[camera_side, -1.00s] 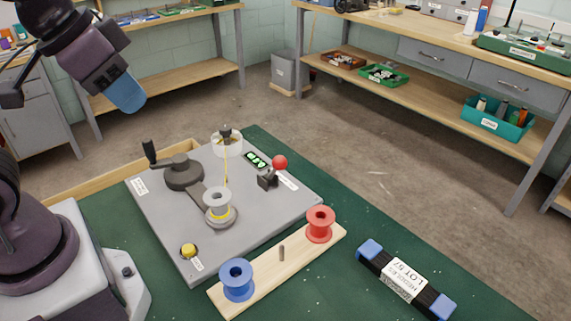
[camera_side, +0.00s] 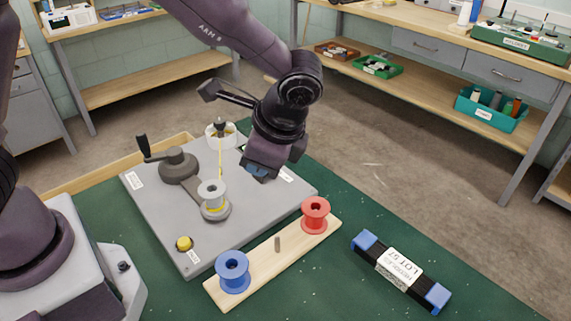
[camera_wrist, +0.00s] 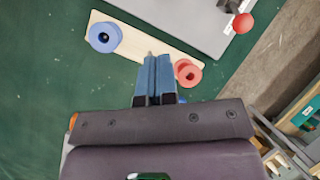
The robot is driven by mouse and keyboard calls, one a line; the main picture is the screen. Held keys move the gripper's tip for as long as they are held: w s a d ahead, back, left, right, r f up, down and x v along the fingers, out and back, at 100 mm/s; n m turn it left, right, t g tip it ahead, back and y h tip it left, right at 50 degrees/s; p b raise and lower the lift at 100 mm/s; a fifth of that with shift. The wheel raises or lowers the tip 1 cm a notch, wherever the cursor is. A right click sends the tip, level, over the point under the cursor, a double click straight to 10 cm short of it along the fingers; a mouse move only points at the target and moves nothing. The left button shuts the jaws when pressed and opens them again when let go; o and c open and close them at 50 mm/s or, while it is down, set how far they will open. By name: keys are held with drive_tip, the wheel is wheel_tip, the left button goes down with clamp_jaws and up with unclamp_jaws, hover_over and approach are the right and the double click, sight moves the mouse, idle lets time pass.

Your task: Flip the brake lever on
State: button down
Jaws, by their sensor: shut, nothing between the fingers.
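The brake lever's red ball knob (camera_wrist: 243,23) shows in the wrist view at the upper right, with its dark base (camera_wrist: 230,5) cut by the top edge. In the side view the lever is hidden behind my arm. The grey machine plate (camera_side: 165,217) carries it, near the plate's back right side. My gripper (camera_side: 256,173) is low over that side of the plate, its blue fingers pointing down. In the wrist view my gripper (camera_wrist: 152,60) is shut and empty, left of and apart from the red knob.
On the plate stand a black crank (camera_side: 178,165), a grey spool (camera_side: 211,194) and a yellow button (camera_side: 184,243). A wooden board (camera_side: 262,265) in front holds a blue spool (camera_side: 233,272) and a red spool (camera_side: 315,215). A labelled black bundle (camera_side: 399,271) lies right on the green mat.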

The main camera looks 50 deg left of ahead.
drive_tip(key=w+d+f+m+t+y, duration=0.1)
drive_tip(key=w+d+f+m+y, duration=0.25)
drive_tip(key=f, duration=0.25)
drive_tip(key=w+d+f+m+t+y, duration=0.1)
drive_tip(key=w+d+f+m+y, duration=0.15)
drive_tip(key=f+m, duration=0.25)
drive_tip(key=shift+m+t+y, duration=0.5)
drive_tip(key=shift+m+y, duration=0.3)
drive_tip(key=shift+m, duration=0.15)
drive_tip(key=w+r, duration=0.3)
drive_tip(key=shift+w, duration=0.1)
drive_tip(key=x, duration=0.4)
drive_tip(key=r+x, duration=0.1)
drive_tip(key=x, duration=0.3)
drive_tip(key=a+r+x, duration=0.1)
drive_tip(key=x, duration=0.3)
drive_tip(key=shift+w+a+f, duration=0.1)
drive_tip(key=shift+a, duration=0.05)
drive_tip(key=shift+w+a, duration=0.1)
drive_tip(key=shift+a, duration=0.25)
drive_tip(key=shift+a+r, duration=0.1)
drive_tip(key=shift+r, duration=0.1)
